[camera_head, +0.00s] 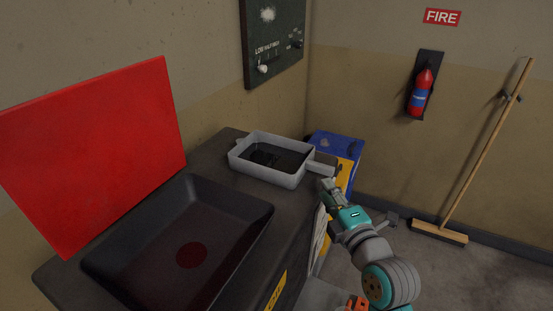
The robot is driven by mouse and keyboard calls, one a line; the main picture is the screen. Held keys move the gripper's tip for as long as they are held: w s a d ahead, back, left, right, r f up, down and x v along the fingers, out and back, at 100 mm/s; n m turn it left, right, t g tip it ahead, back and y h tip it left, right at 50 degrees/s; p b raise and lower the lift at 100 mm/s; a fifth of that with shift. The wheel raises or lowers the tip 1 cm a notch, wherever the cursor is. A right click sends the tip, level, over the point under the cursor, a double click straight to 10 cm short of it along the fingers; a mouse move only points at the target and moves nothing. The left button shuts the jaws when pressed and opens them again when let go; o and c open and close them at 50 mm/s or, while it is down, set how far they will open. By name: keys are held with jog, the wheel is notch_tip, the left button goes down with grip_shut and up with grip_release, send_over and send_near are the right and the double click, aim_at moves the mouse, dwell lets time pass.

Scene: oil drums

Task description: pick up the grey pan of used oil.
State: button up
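The grey pan (295,180) sits on the dark bench top, toward its far end near the wall. It is rectangular, with dark oil (268,157) inside, and looks level. Its short handle (321,169) sticks out at the right, toward my arm. My gripper (325,187) is at the handle's end, just below and beside it. The view is too small to tell whether the fingers touch the handle or are open or shut.
A black basin (232,245) with a red disc inside and a raised red panel (95,150) take up the near bench (215,160). A blue and yellow box (340,146) stands behind the pan. A broom (475,165) leans on the right wall beside a fire extinguisher (420,92).

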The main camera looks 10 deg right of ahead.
aim_at(311, 168)
jog(key=w, duration=0.2)
jog(key=w+a, duration=0.1)
jog(key=w, duration=0.5)
jog(key=shift+w+a+r, duration=0.1)
jog(key=shift+a, duration=0.05)
grip_shut()
